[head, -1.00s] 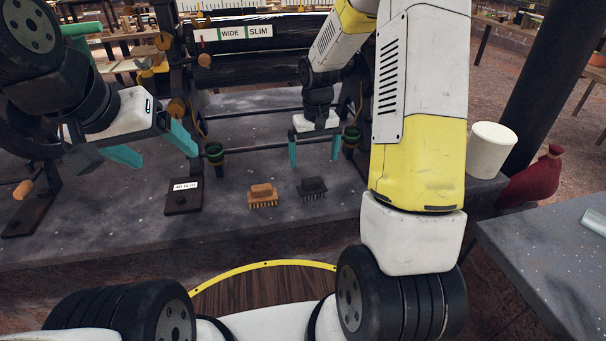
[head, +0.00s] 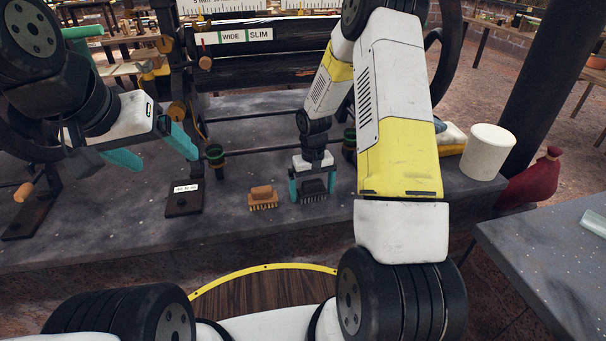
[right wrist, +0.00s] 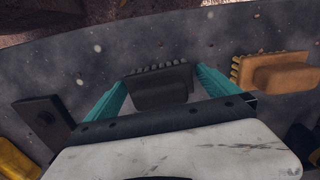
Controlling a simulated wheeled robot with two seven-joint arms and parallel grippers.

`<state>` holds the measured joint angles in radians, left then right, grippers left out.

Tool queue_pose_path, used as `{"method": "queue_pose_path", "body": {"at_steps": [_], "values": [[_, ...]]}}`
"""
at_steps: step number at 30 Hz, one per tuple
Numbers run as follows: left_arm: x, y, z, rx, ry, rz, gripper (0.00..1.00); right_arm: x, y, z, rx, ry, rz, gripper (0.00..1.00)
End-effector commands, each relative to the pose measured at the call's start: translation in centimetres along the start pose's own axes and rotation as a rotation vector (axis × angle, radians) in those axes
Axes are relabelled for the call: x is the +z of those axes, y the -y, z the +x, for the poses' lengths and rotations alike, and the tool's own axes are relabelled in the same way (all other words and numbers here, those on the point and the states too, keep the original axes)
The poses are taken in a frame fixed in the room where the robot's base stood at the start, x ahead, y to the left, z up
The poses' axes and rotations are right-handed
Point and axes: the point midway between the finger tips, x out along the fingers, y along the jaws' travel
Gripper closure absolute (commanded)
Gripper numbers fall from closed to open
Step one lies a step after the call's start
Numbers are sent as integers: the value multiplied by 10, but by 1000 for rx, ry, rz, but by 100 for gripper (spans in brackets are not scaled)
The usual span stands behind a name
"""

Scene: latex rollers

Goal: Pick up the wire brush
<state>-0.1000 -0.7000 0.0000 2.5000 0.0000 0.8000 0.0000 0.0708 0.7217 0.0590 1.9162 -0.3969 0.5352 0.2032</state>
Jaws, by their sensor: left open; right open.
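The dark brush, which looks like the wire brush (head: 313,187), lies bristles down on the grey bench. A tan wooden brush (head: 263,198) lies just left of it. My right gripper (head: 312,190) is open, pointing down, with one teal finger on each side of the dark brush. In the right wrist view the dark brush (right wrist: 160,90) sits between the open fingers (right wrist: 165,90), with small gaps at its sides; the tan brush (right wrist: 278,73) is outside them at right. My left gripper (head: 153,150) is open and empty above the bench at left.
A small dark stand with a white label (head: 185,198) stands left of the brushes. The roller frame with rods (head: 255,148) is behind them. A white tub (head: 487,152) and a red sack (head: 532,180) are at right. The bench front is clear.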

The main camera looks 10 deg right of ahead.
Motion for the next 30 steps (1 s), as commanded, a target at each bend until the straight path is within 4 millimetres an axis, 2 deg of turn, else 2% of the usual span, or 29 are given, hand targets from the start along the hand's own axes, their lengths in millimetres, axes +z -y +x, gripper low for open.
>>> {"method": "queue_pose_path", "body": {"at_steps": [4, 12, 14, 23, 30], "values": [[0, 0, 0, 0, 0, 0, 20, 0, 0, 0, 0, 0, 0, 0], [0, 0, 0, 0, 0, 0, 20, 0, 0, -1, 0, 0, 0, 53], [0, 0, 0, 0, 0, 0, 20, 0, 0, -1, 0, -1, 0, 62], [0, 0, 0, 0, 0, 0, 20, 0, 0, -4, 1, -1, 1, 62], [0, 0, 0, 0, 0, 0, 20, -1, 0, -25, 1, -4, 0, 62]]}}
